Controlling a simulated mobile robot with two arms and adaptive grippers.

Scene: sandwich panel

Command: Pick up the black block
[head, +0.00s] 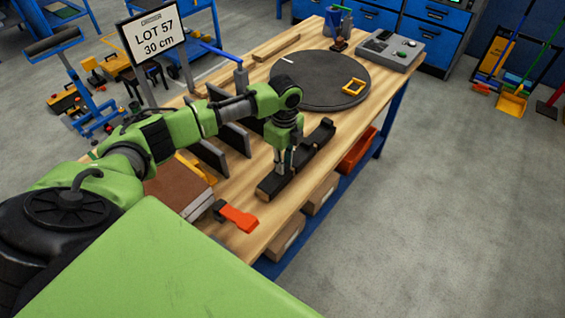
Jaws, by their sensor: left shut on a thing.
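The black block (309,148) is a long dark bar at the front side of the wooden workbench, running diagonally, with a raised bump near its far end. My left gripper (283,168) points down onto the block's nearer half and is shut on it. The fingers hide a small part of the block. I cannot tell whether the block is clear of the bench top. My right gripper is not in view.
The wooden workbench (258,228) holds a dark round plate (315,90) with a yellow square frame, a grey control box (390,50), upright grey panels (235,140), and an orange-and-black tool (239,218). A "LOT 57 30 cm" sign (153,33) stands behind.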

